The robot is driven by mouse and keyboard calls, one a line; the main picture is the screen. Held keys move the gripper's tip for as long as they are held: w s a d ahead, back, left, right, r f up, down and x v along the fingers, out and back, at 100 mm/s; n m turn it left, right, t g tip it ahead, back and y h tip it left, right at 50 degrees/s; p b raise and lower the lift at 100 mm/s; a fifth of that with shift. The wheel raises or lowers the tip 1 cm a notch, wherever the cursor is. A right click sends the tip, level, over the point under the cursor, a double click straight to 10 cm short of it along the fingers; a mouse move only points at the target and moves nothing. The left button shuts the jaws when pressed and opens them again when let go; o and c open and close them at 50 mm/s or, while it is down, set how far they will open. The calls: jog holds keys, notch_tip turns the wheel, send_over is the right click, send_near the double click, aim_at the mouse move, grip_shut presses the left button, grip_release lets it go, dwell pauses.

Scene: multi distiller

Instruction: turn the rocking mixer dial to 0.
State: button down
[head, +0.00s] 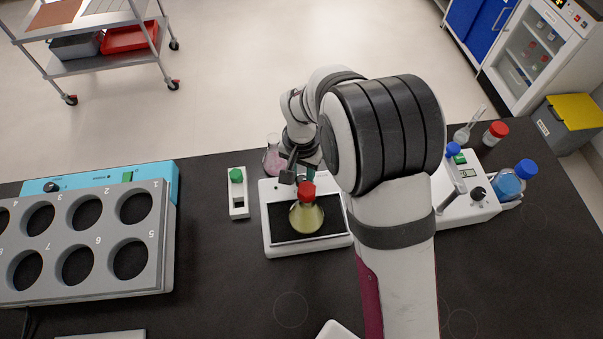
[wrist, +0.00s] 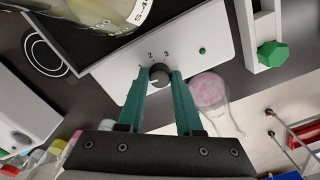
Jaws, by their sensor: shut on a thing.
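The rocking mixer (head: 283,247) is a white device with a black platform, standing on the dark bench. A flask of yellow liquid with a red cap (head: 307,191) stands on the platform. In the wrist view the mixer's white panel (wrist: 215,35) carries a small dark dial (wrist: 159,75), with the figures 2 and 3 printed beside it and a green light to the right. My gripper (wrist: 161,76) has its two green fingers on either side of the dial, shut on it. The left finger hides part of the scale. I cannot tell clearly where the dial points. The arm hides the dial in the head view.
A flask of pink liquid (head: 271,162) stands close behind the mixer, right beside my fingers in the wrist view. A white device with a green knob (head: 238,201) is to its left. A large tube block (head: 100,280) is farther left. Another white device (head: 483,214) and bottles stand right.

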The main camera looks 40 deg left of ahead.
aim_at(301, 179)
jog(key=c, duration=0.6)
grip_release()
jog(key=shift+o, duration=0.2)
notch_tip(301, 179, up, 16)
jog(key=shift+f, duration=0.1)
